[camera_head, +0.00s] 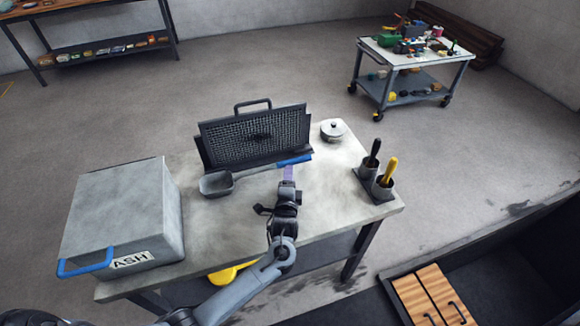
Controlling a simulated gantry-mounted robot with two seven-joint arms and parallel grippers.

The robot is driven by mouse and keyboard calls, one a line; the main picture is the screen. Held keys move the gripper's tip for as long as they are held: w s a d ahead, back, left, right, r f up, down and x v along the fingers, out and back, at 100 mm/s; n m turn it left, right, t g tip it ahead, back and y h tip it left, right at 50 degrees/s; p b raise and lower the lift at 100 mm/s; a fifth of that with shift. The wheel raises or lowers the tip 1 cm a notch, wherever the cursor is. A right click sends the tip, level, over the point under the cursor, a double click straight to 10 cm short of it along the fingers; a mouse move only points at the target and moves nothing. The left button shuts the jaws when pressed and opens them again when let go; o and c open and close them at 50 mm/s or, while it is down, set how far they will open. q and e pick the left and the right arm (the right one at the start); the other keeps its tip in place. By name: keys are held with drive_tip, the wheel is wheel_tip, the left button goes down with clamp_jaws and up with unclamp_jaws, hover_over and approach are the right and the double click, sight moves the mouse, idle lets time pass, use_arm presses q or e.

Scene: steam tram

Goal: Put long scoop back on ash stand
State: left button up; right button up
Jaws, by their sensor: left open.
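The long scoop has a grey pan (215,184) and a blue handle (294,160) at its right end. It lies along the front of the dark mesh screen (255,136) on the grey ash stand (335,205). I cannot tell whether it rests on the top or on a part of the screen. My left gripper (288,172) is open at the near side of the blue handle, with purple at its fingertips. I cannot tell whether its fingers straddle the handle. My right gripper is not in view.
A grey ASH box (118,215) with a blue handle fills the stand's left end. A round lidded pot (333,130) stands behind. Two cups (382,188) with black-handled and yellow-handled tools stand at the right. A loaded trolley (413,52) is farther back.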

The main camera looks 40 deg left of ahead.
use_arm(q)
drive_tip(key=p+v, duration=0.1)
drive_tip(key=v, duration=0.4)
drive_tip(key=shift+s+d, duration=0.25)
drive_tip(key=shift+s, duration=0.05)
